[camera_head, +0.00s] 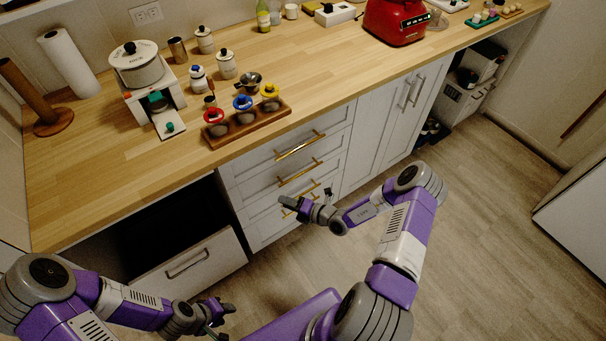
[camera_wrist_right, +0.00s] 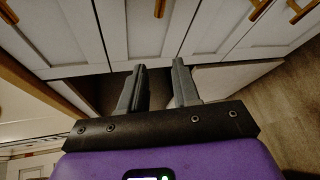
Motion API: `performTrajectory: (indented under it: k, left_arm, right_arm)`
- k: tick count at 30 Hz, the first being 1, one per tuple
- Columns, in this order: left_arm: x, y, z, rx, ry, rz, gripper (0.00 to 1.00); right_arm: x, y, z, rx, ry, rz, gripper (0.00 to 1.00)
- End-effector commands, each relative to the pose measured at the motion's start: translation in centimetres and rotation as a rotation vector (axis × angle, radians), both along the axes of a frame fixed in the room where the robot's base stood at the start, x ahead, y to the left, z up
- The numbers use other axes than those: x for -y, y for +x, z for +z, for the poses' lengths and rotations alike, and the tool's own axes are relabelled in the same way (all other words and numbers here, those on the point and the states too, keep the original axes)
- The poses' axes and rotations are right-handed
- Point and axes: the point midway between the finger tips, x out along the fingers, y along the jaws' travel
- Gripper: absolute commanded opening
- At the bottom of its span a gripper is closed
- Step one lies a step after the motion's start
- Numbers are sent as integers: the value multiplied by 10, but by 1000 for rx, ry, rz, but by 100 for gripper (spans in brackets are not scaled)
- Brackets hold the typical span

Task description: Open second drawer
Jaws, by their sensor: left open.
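A white cabinet stack of three drawers with brass bar handles stands under the counter in the head view. The second drawer (camera_head: 282,186) has its handle (camera_head: 299,172) between the upper and lower handles, and its front looks flush and closed. My right gripper (camera_head: 306,199) is in front of the bottom drawer, below the second handle, and partly hides the bottom handle. In the right wrist view its two fingers (camera_wrist_right: 158,68) are apart with nothing between them. A brass handle (camera_wrist_right: 160,8) shows beyond them. My left gripper (camera_head: 225,320) is low at the bottom, open and empty.
A drawer front with a dark handle (camera_head: 187,263) sits below a dark opening (camera_head: 150,228), left of the stack. Tall cabinet doors (camera_head: 385,125) stand to the right. The wooden counter (camera_head: 310,80) holds jars and appliances. The floor (camera_head: 480,230) at right is clear.

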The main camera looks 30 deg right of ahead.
Motion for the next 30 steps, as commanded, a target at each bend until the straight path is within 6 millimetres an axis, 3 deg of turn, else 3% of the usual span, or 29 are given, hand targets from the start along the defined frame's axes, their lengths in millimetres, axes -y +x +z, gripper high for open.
performTrajectory:
  k: [1, 3, 6, 9, 21, 30]
  left_arm:
    - [0, 0, -2, 0, 0, 0, 43]
    - [0, 0, -3, 0, 0, 0, 43]
    - [0, 0, -4, 0, 0, 0, 43]
    - [0, 0, -5, 0, 0, 0, 43]
    - [0, 0, -26, 0, 0, 0, 43]
    - [0, 0, -30, 0, 0, 0, 43]
  right_arm:
    - [32, 9, -2, -5, 69, -137, 31]
    - [67, 16, -2, -3, 145, -287, 31]
    - [102, 20, -2, 6, 218, -429, 31]
    - [118, 24, -3, 14, 251, -492, 31]
    - [115, 79, -15, 14, 255, -501, 31]
    - [114, 95, -16, 13, 256, -500, 31]
